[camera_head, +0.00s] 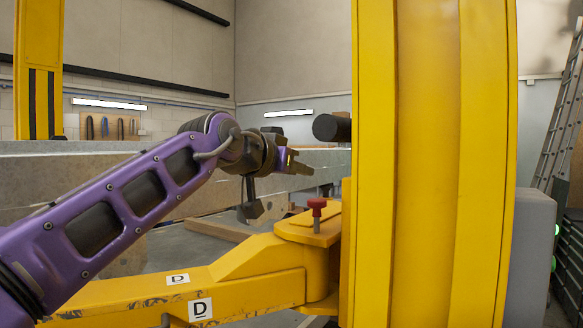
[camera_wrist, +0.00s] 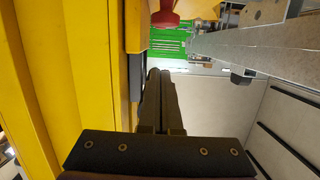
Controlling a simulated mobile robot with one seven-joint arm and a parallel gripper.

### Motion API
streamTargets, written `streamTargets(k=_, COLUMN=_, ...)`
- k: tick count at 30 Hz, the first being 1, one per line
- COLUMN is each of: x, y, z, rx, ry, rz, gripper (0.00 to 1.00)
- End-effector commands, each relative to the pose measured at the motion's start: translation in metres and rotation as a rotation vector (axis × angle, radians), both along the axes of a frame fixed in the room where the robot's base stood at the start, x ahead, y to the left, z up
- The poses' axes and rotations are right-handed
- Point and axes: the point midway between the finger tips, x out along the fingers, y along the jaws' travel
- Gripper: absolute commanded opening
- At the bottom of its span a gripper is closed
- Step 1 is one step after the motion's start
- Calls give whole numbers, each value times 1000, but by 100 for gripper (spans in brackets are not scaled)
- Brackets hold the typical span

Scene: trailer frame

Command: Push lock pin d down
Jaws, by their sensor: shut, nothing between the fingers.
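Lock pin d is the red-capped pin (camera_head: 316,204) standing upright on the end of the yellow arm (camera_head: 235,290) marked with D labels. Its red cap also shows at the top of the wrist view (camera_wrist: 165,16). My gripper (camera_head: 303,168) is shut and empty. In the head view it appears above and slightly left of the pin, apart from it. In the wrist view the dark closed fingers (camera_wrist: 159,76) point toward the pin's side, with a gap between tips and cap.
A thick yellow post (camera_head: 432,160) stands just right of the pin and also fills the left of the wrist view (camera_wrist: 50,80). A dark cylinder (camera_head: 331,128) sticks out left of the post. A long grey beam (camera_head: 80,185) runs behind my arm.

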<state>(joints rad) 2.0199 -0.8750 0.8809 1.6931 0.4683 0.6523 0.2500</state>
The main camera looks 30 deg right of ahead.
Motion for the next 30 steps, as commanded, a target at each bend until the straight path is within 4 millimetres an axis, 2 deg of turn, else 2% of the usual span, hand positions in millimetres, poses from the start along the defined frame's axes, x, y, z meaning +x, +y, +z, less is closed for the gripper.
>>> streamTargets(k=3, x=9, y=-26, z=-5, rx=1, ry=1, rz=-5, gripper=0)
streamTargets(k=6, x=16, y=-40, z=-12, rx=1, ry=1, rz=-3, gripper=0)
streamTargets(k=9, x=17, y=-37, z=-30, rx=-1, ry=3, rz=0, gripper=0)
streamTargets(k=13, x=17, y=-37, z=-43, rx=-1, ry=2, rz=0, gripper=0)
streamTargets(k=30, x=17, y=-37, z=-54, rx=0, ry=0, rz=1, gripper=0)
